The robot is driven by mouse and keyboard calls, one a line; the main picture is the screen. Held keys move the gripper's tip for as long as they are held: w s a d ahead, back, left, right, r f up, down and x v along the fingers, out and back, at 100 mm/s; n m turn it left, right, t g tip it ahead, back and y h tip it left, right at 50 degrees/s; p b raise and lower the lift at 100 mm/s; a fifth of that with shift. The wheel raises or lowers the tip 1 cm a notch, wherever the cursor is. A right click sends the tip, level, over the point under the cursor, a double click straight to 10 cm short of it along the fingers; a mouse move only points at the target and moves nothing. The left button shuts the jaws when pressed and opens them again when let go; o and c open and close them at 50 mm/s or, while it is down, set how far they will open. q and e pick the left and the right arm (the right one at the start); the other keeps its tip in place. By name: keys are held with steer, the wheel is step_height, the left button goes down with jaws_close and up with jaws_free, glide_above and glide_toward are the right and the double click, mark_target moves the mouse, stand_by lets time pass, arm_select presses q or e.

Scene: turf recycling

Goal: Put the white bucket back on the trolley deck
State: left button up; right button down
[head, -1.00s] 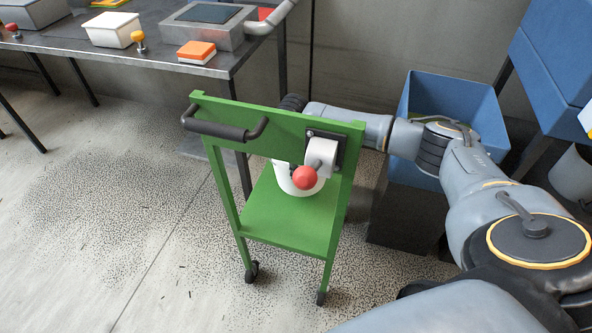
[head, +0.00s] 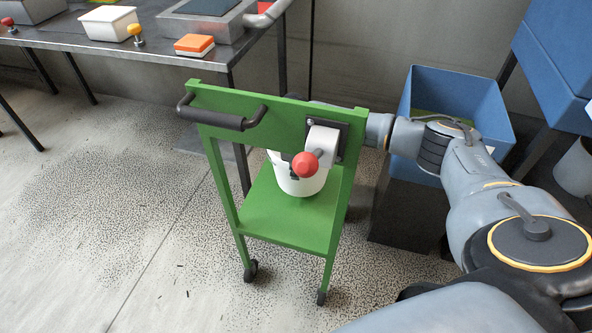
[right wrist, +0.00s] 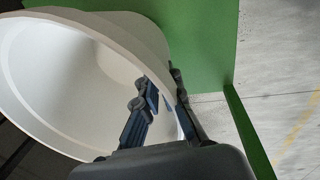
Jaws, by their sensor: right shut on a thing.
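The white bucket (head: 300,184) is inside the green trolley's frame, over the lower deck (head: 285,222). It looks roughly upright. I cannot tell whether its base touches the deck. The trolley's upper panel and a red-knobbed lever hide part of it. In the right wrist view, the bucket's open mouth and pale inside (right wrist: 85,75) fill the left side, with green trolley surface behind. My right gripper (right wrist: 160,90) is shut on the bucket's wall, with its fingers at the rim. In the head view it is mostly hidden behind the trolley panel. My left gripper is not in view.
The trolley has a black handle (head: 215,118) and a red knob (head: 305,164) at its upper panel. A blue bin (head: 455,95) stands behind to the right. A metal table (head: 120,48) with several items is at the back left. The floor left of the trolley is clear.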

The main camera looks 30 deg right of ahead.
steer(key=shift+f+b, duration=0.5)
steer(key=shift+b, duration=0.1)
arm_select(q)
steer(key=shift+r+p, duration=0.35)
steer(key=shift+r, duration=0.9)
arm_select(e)
steer(key=shift+f, duration=1.75)
steer(key=c, duration=1.1)
jaws_free()
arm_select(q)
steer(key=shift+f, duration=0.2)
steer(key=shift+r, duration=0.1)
arm_select(e)
step_height(320, 180, up, 12)
steer(key=s+a, duration=0.1)
